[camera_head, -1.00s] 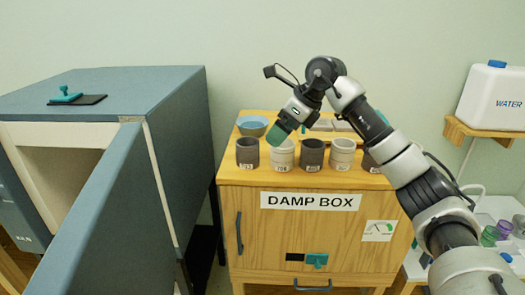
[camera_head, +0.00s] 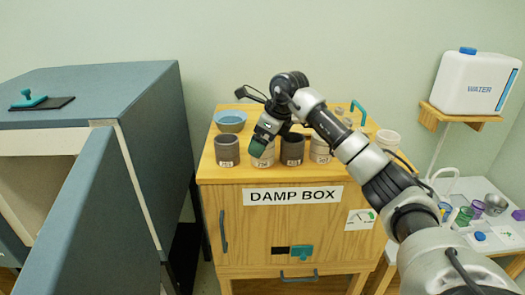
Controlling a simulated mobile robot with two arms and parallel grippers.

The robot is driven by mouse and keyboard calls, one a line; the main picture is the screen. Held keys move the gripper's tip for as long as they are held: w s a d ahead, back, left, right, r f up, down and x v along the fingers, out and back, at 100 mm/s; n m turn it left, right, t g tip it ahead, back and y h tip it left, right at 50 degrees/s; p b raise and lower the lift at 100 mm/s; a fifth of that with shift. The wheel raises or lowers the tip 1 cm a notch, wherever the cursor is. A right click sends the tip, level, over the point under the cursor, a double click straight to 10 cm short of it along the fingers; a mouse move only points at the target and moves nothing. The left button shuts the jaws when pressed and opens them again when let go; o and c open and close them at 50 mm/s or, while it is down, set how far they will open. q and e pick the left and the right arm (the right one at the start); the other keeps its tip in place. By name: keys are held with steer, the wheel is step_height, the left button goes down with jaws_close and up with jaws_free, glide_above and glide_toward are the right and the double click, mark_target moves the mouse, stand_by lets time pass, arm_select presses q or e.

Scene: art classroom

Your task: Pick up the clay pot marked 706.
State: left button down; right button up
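Several clay pots stand in a row on the wooden damp box (camera_head: 222,174): a dark pot (camera_head: 227,151), a light pot (camera_head: 263,160), another dark pot (camera_head: 292,150) and another light pot (camera_head: 320,150). Each has a small label on its front. The labels are too small to read surely, so I cannot tell which is 706. My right gripper (camera_head: 259,147) points down at the first light pot, its green fingertip overlapping the rim. I cannot tell whether it touches the pot or whether its fingers are open. My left gripper is not in view.
A blue bowl (camera_head: 230,121) sits behind the pots. A white pot (camera_head: 388,139) stands at the right, partly behind my arm. A blue-grey cabinet (camera_head: 150,110) with an open door (camera_head: 85,215) fills the left. A water jug (camera_head: 478,82) sits on a shelf at right.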

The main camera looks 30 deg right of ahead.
steer(key=shift+w+f, duration=0.15)
steer(key=shift+f, duration=0.25)
steer(key=shift+c, duration=0.3)
steer(key=c, duration=1)
steer(key=shift+r, duration=0.1)
